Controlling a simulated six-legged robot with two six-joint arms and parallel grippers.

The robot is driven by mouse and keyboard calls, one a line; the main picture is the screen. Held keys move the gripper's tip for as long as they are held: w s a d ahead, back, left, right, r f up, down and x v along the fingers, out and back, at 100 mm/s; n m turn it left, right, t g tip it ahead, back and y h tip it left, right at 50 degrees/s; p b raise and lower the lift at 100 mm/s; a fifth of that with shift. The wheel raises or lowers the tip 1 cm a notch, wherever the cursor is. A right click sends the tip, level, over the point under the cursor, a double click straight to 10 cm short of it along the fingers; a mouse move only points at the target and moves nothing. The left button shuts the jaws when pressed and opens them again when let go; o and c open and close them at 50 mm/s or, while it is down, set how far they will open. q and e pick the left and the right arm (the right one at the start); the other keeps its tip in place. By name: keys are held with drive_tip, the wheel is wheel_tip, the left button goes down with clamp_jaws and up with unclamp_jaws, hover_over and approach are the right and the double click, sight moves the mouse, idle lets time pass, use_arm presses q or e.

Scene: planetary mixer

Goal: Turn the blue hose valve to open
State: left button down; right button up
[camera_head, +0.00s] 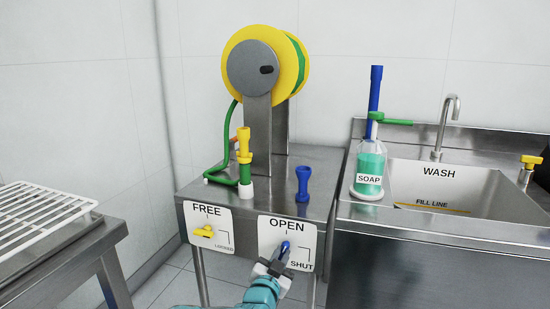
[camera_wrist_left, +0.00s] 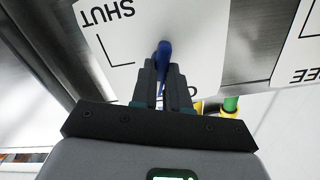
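The blue hose valve (camera_head: 286,247) is a small blue lever on the white OPEN/SHUT plate (camera_head: 270,228), on the front of the steel hose stand. OPEN is printed at the top of the plate and SHUT at the lower right. My left gripper (camera_head: 274,267) is at the plate, reaching up from below. In the left wrist view the blue lever (camera_wrist_left: 164,52) stands between its dark fingers (camera_wrist_left: 164,82), which look closed on it. The fingers hide part of the lever, so its exact angle is hard to read. My right gripper does not clearly show.
A yellow FREE/LOCKED lever (camera_head: 203,231) is left of the plate. The stand carries a yellow hose reel (camera_head: 295,60), a green hose and a blue nozzle (camera_head: 303,184). A soap bottle (camera_head: 371,163) and the sink (camera_head: 470,190) are right. A rack table (camera_head: 75,262) is left.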

use_arm(q)
drive_tip(key=shift+f+n+b, duration=0.15)
drive_tip(key=shift+n+b, duration=0.15)
drive_tip(key=shift+b, duration=0.2)
drive_tip(key=n+b, duration=0.3)
drive_tip(key=shift+n, duration=0.3)
drive_tip(key=c, duration=1)
unclamp_jaws()
drive_tip(key=shift+s+a+b, duration=0.2)
drive_tip(key=shift+s+b, duration=0.3)
drive_tip(key=shift+s, duration=0.05)
drive_tip(key=b+v, duration=0.3)
drive_tip(key=v, duration=0.2)
drive_tip(key=shift+s+a, duration=0.15)
drive_tip(key=shift+s, duration=0.2)
